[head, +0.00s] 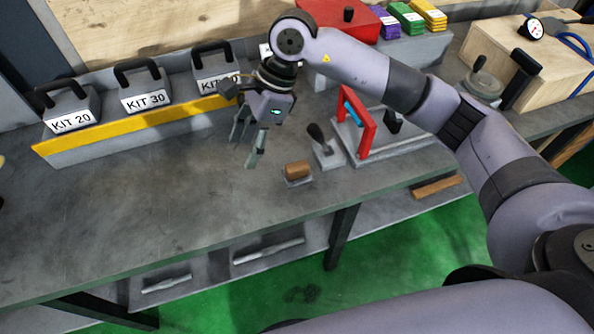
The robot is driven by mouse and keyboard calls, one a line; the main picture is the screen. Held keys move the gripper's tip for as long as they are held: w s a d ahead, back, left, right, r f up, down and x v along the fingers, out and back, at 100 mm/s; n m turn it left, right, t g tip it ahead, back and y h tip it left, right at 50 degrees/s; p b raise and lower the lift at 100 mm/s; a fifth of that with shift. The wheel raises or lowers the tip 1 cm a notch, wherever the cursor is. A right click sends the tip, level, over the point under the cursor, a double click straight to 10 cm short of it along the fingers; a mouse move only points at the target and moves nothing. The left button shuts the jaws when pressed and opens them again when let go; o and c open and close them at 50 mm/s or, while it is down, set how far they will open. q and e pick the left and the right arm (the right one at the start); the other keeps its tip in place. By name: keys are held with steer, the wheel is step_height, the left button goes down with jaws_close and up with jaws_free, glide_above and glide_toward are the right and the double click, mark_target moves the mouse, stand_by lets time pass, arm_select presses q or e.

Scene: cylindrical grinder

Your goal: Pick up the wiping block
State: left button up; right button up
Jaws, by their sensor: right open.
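A small block with a brown top and a grey lower part, which looks like the wiping block (297,171), sits on the grey workbench (170,205) near its front edge. My right gripper (248,148) hangs above the bench, to the left of the block and farther back. Its fingers point down, are apart and hold nothing. The block is in plain sight and the gripper does not touch it. My left gripper is not in view.
Right of the block stand a dark-handled tool (326,152) on a grey base and a red frame (367,134) with a blue bar. Labelled kit weights (146,88) stand behind a yellow-edged ledge (130,132). The bench's left part is clear.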

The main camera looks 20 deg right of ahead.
steer(key=w+d+r+t+h, duration=0.1)
steer(key=w+d+h, duration=0.35)
steer(key=d, duration=0.65)
steer(key=p, duration=0.4)
glide_above(297, 166)
steer(key=shift+h, duration=0.45)
steer(key=f, duration=1.1)
steer(key=shift+d+f, duration=0.2)
steer(key=shift+a+f+p, duration=0.1)
steer(key=shift+f+p, duration=0.4)
steer(key=shift+f, duration=0.05)
step_height(297, 166, down, 4)
steer(key=shift+a+r+p, duration=0.1)
steer(key=shift+r+p, duration=0.1)
steer(key=shift+p, duration=0.6)
steer(key=shift+f, duration=0.35)
steer(key=shift+c, duration=0.4)
jaws_close()
